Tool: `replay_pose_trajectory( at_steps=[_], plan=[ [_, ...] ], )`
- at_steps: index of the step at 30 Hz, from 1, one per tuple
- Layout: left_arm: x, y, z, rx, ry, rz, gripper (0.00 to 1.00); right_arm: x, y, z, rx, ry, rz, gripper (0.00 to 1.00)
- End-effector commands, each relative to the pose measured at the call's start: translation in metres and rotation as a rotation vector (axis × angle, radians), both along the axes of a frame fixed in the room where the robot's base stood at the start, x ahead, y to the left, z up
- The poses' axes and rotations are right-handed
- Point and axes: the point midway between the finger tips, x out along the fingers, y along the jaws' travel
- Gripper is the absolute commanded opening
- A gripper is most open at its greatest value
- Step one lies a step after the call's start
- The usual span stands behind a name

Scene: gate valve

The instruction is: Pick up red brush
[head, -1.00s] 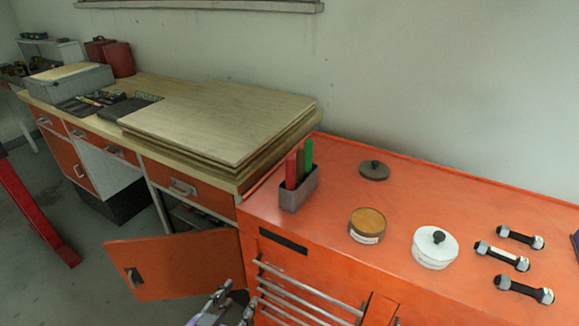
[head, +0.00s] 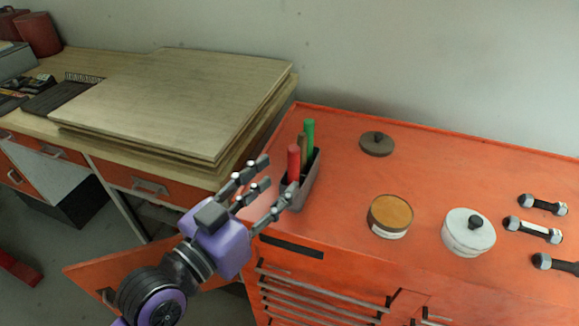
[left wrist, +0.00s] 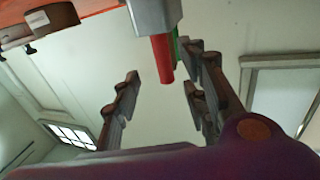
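The red brush (head: 293,163) stands upright in a small grey holder (head: 311,188) on the orange cabinet top, beside a green brush (head: 309,134) and a brown one (head: 302,143). My left gripper (head: 272,182) is open, its fingers spread at the left side of the holder, near the red handle. In the left wrist view, the red brush (left wrist: 162,59) shows between the spread fingers (left wrist: 160,100), with nothing gripped. The brush's lower part is hidden in the holder. My right gripper is not in view.
On the orange top (head: 340,152) are a dark lid (head: 376,144), an open brown tin (head: 390,216), a white lidded tin (head: 468,232) and several bolts (head: 533,230). Stacked boards (head: 170,100) lie on the bench at left. A cabinet door (head: 95,275) hangs open below.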

Motion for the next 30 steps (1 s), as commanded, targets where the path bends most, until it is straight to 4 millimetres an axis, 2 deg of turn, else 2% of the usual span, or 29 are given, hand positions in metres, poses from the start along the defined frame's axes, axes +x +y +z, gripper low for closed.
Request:
replay_pose_trajectory(
  at_steps=[13, 17, 23, 24, 30],
  plan=[
    [0.053, -0.028, 0.0, -0.002, -0.003, 0.0, 0.4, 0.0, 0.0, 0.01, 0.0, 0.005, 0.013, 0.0],
    [0.061, -0.034, -0.002, 0.0, -0.002, 0.0, 0.4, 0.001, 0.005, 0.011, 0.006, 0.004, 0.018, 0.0],
    [0.061, -0.034, -0.004, 0.001, -0.001, 0.0, 0.4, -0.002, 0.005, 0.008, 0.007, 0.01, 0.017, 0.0],
    [0.061, -0.034, -0.004, 0.001, -0.001, 0.0, 0.39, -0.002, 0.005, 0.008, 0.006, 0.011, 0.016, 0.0],
    [0.061, -0.034, -0.004, 0.001, -0.001, 0.0, 0.12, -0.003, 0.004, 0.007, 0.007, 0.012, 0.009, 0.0]
  ],
)
